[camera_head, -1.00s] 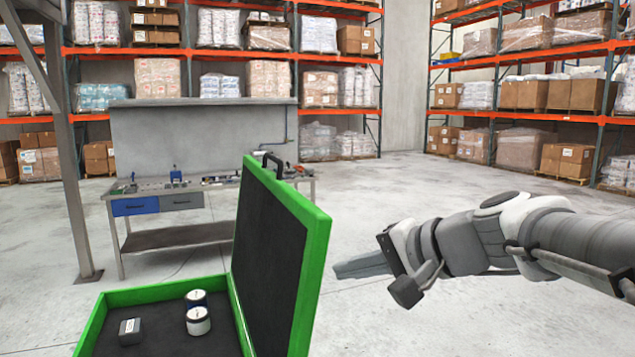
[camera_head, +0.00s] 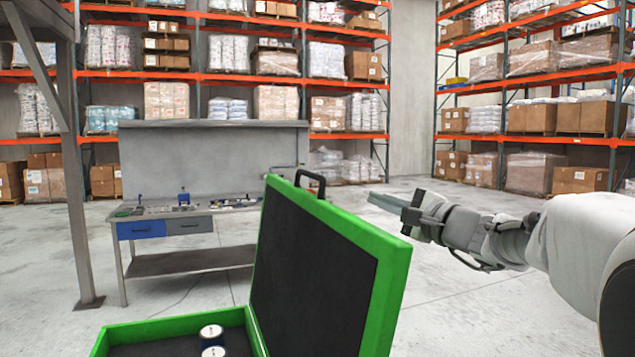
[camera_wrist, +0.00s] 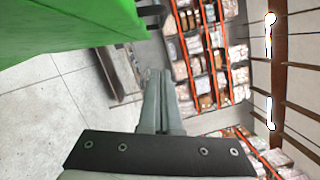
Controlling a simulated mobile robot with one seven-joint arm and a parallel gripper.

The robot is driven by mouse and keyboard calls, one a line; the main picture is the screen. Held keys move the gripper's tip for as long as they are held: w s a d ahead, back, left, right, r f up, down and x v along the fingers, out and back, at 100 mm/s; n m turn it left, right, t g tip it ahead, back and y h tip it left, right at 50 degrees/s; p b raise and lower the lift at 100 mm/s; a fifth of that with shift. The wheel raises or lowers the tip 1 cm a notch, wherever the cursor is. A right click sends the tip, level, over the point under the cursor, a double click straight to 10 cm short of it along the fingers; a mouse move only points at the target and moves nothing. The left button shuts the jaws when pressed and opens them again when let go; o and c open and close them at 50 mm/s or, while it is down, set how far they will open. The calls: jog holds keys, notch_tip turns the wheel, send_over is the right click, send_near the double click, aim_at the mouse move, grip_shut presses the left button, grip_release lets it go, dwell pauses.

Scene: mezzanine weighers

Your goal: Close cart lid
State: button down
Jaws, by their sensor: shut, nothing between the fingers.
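The cart's green lid (camera_head: 388,285) stands open, tilted up from the green-rimmed case (camera_head: 170,328), with its dark inner face (camera_head: 312,270) toward the left and a black handle (camera_head: 311,180) on its top edge. In the wrist view the lid (camera_wrist: 60,25) fills the upper left, with part of the handle (camera_wrist: 152,13) beside it. My gripper (camera_head: 375,200) is shut and empty, to the right of the lid near its upper edge. In the wrist view my gripper's fingers (camera_wrist: 158,80) are together, apart from the lid in that picture.
Two white-topped round containers (camera_head: 211,340) stand in the case. A workbench (camera_head: 185,215) with tools is behind on the left, beside a grey steel post (camera_head: 80,200). Pallet racks (camera_head: 230,77) line the back and right. Open concrete floor lies between.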

jog(key=w+a+r+p, duration=0.2)
jog(key=w+a+p, duration=0.1)
jog(key=w+a, duration=0.4)
jog(key=a, duration=0.2)
jog(key=shift+a+r+p, duration=0.2)
jog(key=shift+a+p, duration=0.15)
jog(key=shift+p, duration=0.05)
jog(key=shift+a, duration=0.1)
